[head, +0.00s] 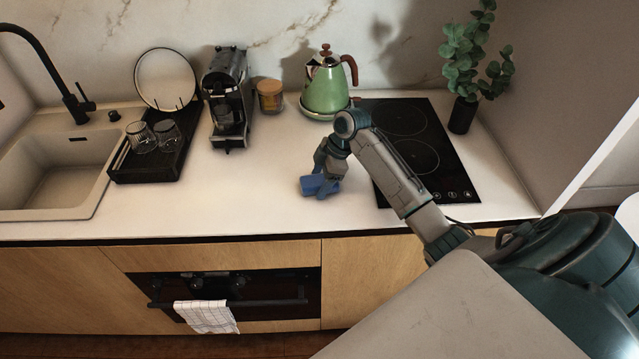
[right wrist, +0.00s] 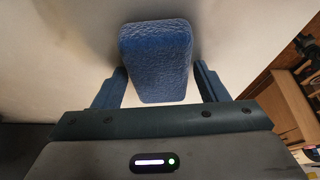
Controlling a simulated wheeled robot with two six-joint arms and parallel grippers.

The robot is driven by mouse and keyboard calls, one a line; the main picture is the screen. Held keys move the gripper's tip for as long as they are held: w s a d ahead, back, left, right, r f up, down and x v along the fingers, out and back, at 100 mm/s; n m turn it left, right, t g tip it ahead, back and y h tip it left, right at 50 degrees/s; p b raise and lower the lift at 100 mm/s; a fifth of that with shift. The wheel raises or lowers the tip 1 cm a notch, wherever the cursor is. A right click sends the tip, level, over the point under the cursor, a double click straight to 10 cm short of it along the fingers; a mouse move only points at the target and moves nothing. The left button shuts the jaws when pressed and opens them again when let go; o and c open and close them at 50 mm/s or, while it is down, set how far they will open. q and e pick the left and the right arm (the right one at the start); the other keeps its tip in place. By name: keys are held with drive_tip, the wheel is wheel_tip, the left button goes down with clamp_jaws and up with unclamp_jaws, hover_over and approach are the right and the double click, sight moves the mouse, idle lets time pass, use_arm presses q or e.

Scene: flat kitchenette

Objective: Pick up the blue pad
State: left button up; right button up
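The blue pad (head: 314,186) lies on the white countertop in front of the kettle, left of the hob. It is a textured block with rounded edges, and it also shows in the right wrist view (right wrist: 156,62). My right gripper (head: 324,182) is down at the pad from above. In the right wrist view my right gripper (right wrist: 158,72) has one finger on each side of the pad, with narrow gaps showing, so it looks open around it. In the head view the gripper hides part of the pad. My left gripper is not in view.
A green kettle (head: 326,88) stands behind the pad, and a black hob (head: 418,135) lies to its right. A coffee machine (head: 228,100), an amber jar (head: 270,96) and a black rack with glasses (head: 150,166) stand to the left. The counter left of the pad is clear.

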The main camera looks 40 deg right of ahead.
sight(314, 181)
drive_tip(key=c, duration=0.7)
drive_tip(key=shift+o, duration=0.2)
drive_tip(key=shift+r, duration=0.1)
drive_tip(key=shift+w+r+b, duration=0.1)
drive_tip(key=shift+r+b, duration=0.45)
drive_tip(key=shift+r, duration=0.05)
wheel_tip(314, 181, up, 2)
drive_tip(key=shift+r+b, duration=0.25)
drive_tip(key=shift+b, duration=0.55)
drive_tip(key=s+a+b, duration=0.1)
drive_tip(key=s, duration=0.3)
drive_tip(key=s+r+b, duration=0.1)
drive_tip(key=s, duration=0.4)
drive_tip(key=s+a+b, duration=0.1)
drive_tip(key=s, duration=0.4)
drive_tip(key=shift+s+a+r+b, duration=0.2)
drive_tip(key=shift+a+b, duration=0.1)
drive_tip(key=shift+b, duration=0.1)
drive_tip(key=shift+s+a+r, duration=0.15)
drive_tip(key=shift+s+a, duration=0.1)
drive_tip(key=shift+s, duration=0.5)
drive_tip(key=shift+o, duration=0.7)
drive_tip(key=shift+c, duration=0.2)
